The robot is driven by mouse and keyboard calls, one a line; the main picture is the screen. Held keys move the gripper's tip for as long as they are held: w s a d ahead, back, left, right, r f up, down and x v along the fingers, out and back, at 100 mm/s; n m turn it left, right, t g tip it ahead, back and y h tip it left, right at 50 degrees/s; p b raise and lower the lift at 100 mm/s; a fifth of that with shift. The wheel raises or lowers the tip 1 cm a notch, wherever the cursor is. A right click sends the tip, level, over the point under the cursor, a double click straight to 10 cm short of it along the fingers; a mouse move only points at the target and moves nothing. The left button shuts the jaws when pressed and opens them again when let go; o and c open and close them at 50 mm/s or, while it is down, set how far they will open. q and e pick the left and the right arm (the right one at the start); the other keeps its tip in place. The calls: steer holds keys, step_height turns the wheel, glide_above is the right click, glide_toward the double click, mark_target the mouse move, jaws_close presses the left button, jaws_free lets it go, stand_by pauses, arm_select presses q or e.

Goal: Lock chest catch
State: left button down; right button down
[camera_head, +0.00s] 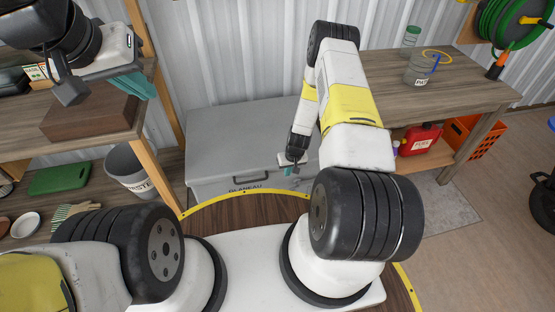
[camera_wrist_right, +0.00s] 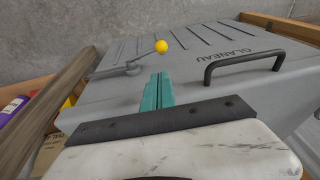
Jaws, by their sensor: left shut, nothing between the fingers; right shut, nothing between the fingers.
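The chest (camera_head: 235,125) is a grey box lettered along its near side, with its lid down. In the right wrist view it shows a grey catch lever (camera_wrist_right: 128,67) with a yellow ball knob (camera_wrist_right: 162,46). My right gripper (camera_head: 288,171) is over the chest's near right part. Its teal fingers (camera_wrist_right: 157,92) are shut and empty, pointing toward the knob, which appears just beyond the tips. I cannot tell whether they touch it. The catch does not show in the head view. My left gripper (camera_head: 142,86) is shut and empty at the upper left, by the wooden shelf.
A black handle (camera_wrist_right: 245,66) is on the chest, right of the fingers. Left of the chest are a grey bucket (camera_head: 131,171) and the wooden shelf (camera_head: 25,132). A workbench (camera_head: 462,82) stands at right, with a red fuel can (camera_head: 419,140) below.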

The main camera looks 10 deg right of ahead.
steer(key=x, duration=0.6)
steer(key=s+x, duration=0.1)
steer(key=x, duration=0.3)
steer(key=shift+a+f, duration=0.1)
steer(key=shift+f, duration=0.05)
steer(key=shift+s+a+f, duration=0.15)
steer(key=shift+f, duration=0.65)
